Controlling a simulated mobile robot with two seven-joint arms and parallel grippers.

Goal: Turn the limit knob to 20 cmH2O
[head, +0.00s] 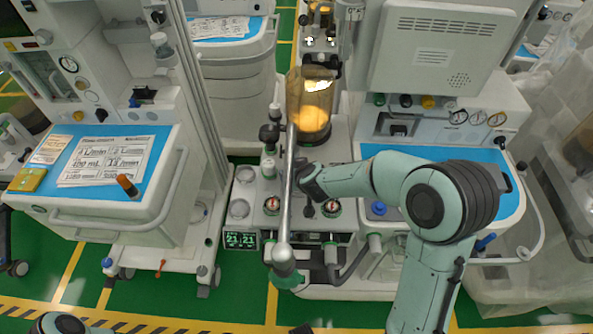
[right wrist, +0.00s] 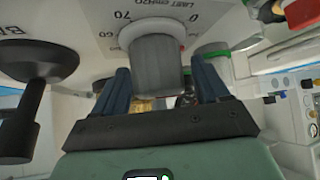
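The limit knob (right wrist: 158,62) is a grey ribbed cylinder on a pale panel in the right wrist view. Print with "70" and "0" shows around its base; its pointer mark and exact setting cannot be read. My right gripper (right wrist: 160,75) has its two blue fingers on either side of the knob. The fingers look open, with a visible gap at the right finger; the left finger is close to the knob. In the head view my right gripper (head: 302,178) is at the machine's centre column, and the knob is hidden there. My left gripper is not in view.
A black lever (right wrist: 35,100) stands left of the knob in the right wrist view. In the head view a metal pole (head: 287,205) rises just left of my gripper. An amber canister (head: 311,105) stands behind, and a green display (head: 240,240) sits lower left.

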